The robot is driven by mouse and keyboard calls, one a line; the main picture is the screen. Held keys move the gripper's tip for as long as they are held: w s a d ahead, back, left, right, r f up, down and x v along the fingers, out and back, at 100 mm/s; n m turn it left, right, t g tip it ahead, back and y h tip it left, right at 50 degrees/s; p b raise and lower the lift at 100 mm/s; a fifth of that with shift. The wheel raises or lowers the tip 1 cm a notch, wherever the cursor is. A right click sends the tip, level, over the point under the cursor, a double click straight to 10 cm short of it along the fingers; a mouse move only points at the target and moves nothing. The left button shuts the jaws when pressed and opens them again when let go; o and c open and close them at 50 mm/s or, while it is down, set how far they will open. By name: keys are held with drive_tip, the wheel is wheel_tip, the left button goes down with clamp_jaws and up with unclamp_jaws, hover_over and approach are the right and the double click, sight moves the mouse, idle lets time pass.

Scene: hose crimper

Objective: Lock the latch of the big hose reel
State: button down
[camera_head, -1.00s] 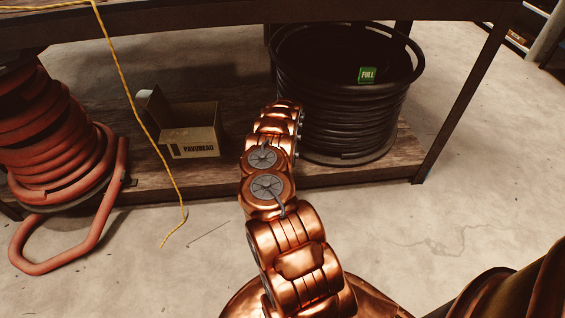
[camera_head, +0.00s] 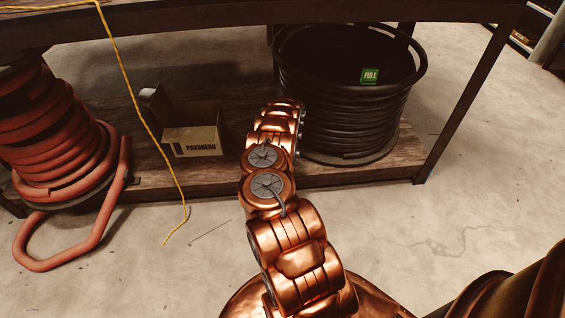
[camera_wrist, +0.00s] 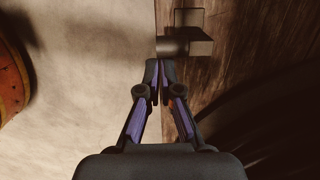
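A small grey metal piece with a round pin and a squarish block (camera_wrist: 190,38) sits at the edge of the wooden shelf in the wrist view. It looks like a latch. My gripper (camera_wrist: 160,68) points at it, with its two fingertips together and nothing seen between them. The tips are right by the pin, and I cannot tell whether they touch it. In the head view my arm hides the gripper and this piece. A large coil of black hose (camera_head: 345,110) with a green "FULL" tag (camera_head: 370,76) stands on the shelf, right of my arm.
A red hose reel (camera_head: 60,135) stands at the left, its hose looping to the floor. An open cardboard box (camera_head: 195,140) sits on the wooden shelf (camera_head: 330,176). A yellow cord (camera_head: 150,125) hangs in front. A dark table leg (camera_head: 465,100) rises at the right.

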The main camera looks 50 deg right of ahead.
wheel_tip(320, 180, up, 9)
drive_tip(key=w+a+p, duration=0.2)
drive_tip(key=p, duration=0.3)
drive_tip(key=shift+w+a+f, duration=0.15)
drive_tip(key=shift+w+a, duration=0.15)
